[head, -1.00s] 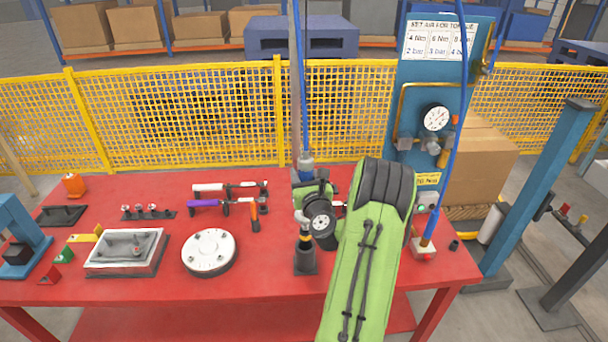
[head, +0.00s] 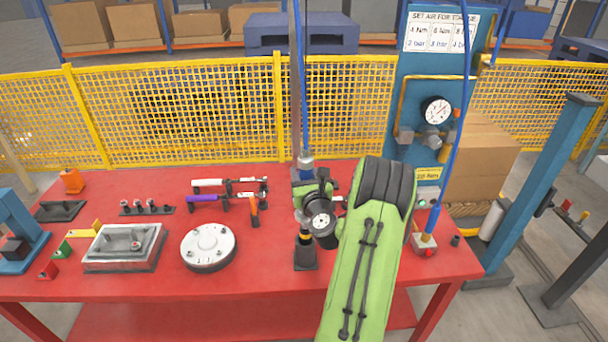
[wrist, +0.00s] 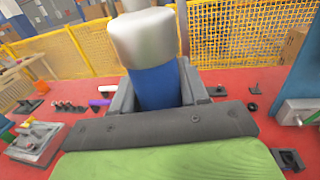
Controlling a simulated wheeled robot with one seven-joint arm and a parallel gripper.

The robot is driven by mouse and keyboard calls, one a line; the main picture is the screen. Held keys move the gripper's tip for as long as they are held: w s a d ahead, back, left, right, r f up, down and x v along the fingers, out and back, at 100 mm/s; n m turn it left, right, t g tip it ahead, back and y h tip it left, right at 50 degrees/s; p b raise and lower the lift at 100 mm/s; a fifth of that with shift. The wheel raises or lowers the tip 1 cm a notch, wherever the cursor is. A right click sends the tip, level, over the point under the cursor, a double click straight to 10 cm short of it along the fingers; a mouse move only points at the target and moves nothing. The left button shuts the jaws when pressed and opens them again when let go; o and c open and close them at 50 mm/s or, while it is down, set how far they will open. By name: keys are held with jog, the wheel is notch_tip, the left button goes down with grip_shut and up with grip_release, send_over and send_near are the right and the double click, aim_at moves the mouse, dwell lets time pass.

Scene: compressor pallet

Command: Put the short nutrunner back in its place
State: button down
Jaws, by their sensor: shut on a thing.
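My gripper (head: 308,188) is shut on an upright tool with a blue body and a silver-grey cap, which I take for the short nutrunner (head: 306,160). In the wrist view the nutrunner (wrist: 153,82) stands between the grey jaws, cap up. A dark holder (head: 305,256) with a yellow band near its top stands on the red table directly below my gripper. The nutrunner's lower end is partly hidden by my gripper and wrist. I cannot tell whether it touches or enters the holder.
White, purple and orange-handled tools (head: 206,198) lie to the left on the red table (head: 200,281). A round metal plate (head: 208,246) and a metal housing (head: 124,246) stand nearer the front. A blue panel with a gauge (head: 436,110) rises at right. Blue hoses hang from above.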

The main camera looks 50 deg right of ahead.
jog(key=shift+f+b, duration=4.65)
jog(key=shift+f, duration=0.4)
dwell(0.8)
jog(key=c, duration=0.5)
grip_release()
jog(key=shift+c, duration=0.2)
jog(key=shift+o, duration=0.3)
jog(key=shift+f, duration=0.2)
jog(key=shift+s+a+f+b, duration=0.15)
jog(key=shift+s+a+b, duration=0.1)
jog(key=shift+s+b, duration=0.35)
jog(key=b+v, duration=1.4)
jog(key=b, duration=0.1)
jog(key=shift+a+r, duration=0.25)
jog(key=shift+a, duration=0.1)
jog(key=shift+s, duration=0.1)
